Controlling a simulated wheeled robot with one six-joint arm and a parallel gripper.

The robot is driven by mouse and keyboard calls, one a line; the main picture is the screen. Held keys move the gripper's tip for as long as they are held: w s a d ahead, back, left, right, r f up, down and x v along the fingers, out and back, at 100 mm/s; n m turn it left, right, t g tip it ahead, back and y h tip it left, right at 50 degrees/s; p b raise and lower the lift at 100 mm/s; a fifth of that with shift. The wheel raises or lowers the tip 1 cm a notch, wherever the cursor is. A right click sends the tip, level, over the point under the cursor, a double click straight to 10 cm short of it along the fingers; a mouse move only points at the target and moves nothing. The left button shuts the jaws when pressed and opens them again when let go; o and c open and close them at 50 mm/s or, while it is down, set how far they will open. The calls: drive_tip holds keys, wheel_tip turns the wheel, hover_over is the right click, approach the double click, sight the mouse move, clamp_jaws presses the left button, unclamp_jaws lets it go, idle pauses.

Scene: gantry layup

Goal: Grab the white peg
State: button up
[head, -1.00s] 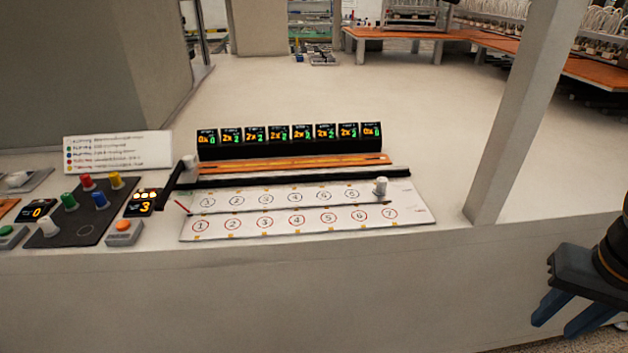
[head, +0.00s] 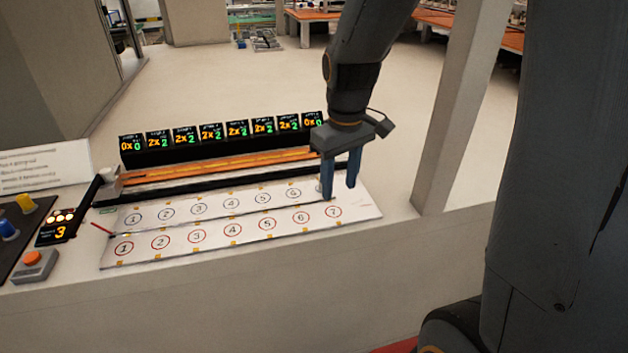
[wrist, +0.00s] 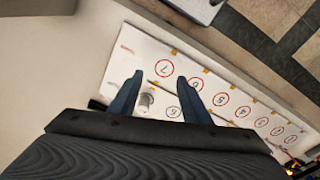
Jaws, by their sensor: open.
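The white peg (wrist: 145,101) stands at the right end of the upper numbered row, past circle 6, on the white board (head: 185,235). In the wrist view it shows between the two blue fingers, nearer the left one. My gripper (head: 340,190) is open over that end of the board, fingers pointing down. In the head view the fingers mostly hide the peg. I cannot tell how far down the fingers reach beside it.
A black strip and an orange rail (head: 200,170) run behind the board, with a row of small displays (head: 215,150) beyond. A grey post (head: 465,110) rises to the right. An orange button (head: 34,264) sits at the left. The bench behind the displays is clear.

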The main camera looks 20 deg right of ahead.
drive_tip(key=w+n, duration=0.1)
drive_tip(key=w, duration=0.2)
drive_tip(key=w+r+n, duration=0.1)
drive_tip(key=w+n, duration=0.1)
drive_tip(key=w, duration=0.1)
drive_tip(key=w+a+r+n, duration=0.1)
drive_tip(key=w, duration=0.1)
drive_tip(key=shift+w+r+n+g, duration=0.1)
drive_tip(key=shift+w+n+g, duration=0.2)
drive_tip(key=shift+w+g, duration=0.1)
drive_tip(key=shift+w+f, duration=0.1)
drive_tip(key=shift+f, duration=0.15)
drive_tip(key=shift+d+f+p, duration=0.15)
drive_tip(key=shift+f+p, duration=0.55)
drive_tip(key=shift+f, duration=1.1)
drive_tip(key=shift+d+f+p, duration=0.1)
drive_tip(key=shift+f+p, duration=0.55)
drive_tip(key=shift+f, duration=1.1)
drive_tip(key=shift+w, duration=0.1)
drive_tip(key=c, duration=1)
